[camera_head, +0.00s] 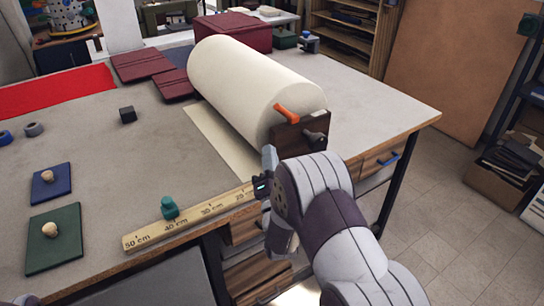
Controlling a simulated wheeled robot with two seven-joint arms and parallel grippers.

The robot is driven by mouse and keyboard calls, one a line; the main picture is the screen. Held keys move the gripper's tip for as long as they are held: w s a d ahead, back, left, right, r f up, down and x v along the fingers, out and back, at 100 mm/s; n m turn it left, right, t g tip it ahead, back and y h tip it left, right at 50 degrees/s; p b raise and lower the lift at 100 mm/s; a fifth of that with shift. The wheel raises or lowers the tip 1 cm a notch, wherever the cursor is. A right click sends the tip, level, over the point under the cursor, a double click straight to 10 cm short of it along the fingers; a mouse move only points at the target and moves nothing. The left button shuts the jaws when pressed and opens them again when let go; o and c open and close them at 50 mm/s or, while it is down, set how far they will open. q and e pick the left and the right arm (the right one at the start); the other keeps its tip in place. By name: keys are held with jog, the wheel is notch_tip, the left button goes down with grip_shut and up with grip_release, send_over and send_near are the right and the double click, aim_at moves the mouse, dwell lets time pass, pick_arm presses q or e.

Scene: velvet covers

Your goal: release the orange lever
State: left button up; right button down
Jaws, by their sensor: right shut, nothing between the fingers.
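The orange lever (287,114) sticks out at a slant from a dark wooden block (289,143) at the near end of the large cream roll (245,85). A dark handle (315,139) sits lower on the same block. My right gripper (268,157) is shut and empty, just left of the block and below the lever, apart from the lever. My right arm covers part of the table's front edge and drawers. My left gripper is not in view.
A wooden ruler (190,219) with a green knob (169,207) lies along the front edge. Dark red covers (142,65) lie behind.

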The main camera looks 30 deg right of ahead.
aim_at(285, 113)
jog(key=w+d+r+p, duration=0.2)
jog(key=w+d+r, duration=0.2)
jog(key=w+r, duration=0.1)
jog(key=shift+w+d, duration=0.25)
jog(key=shift+w, duration=0.2)
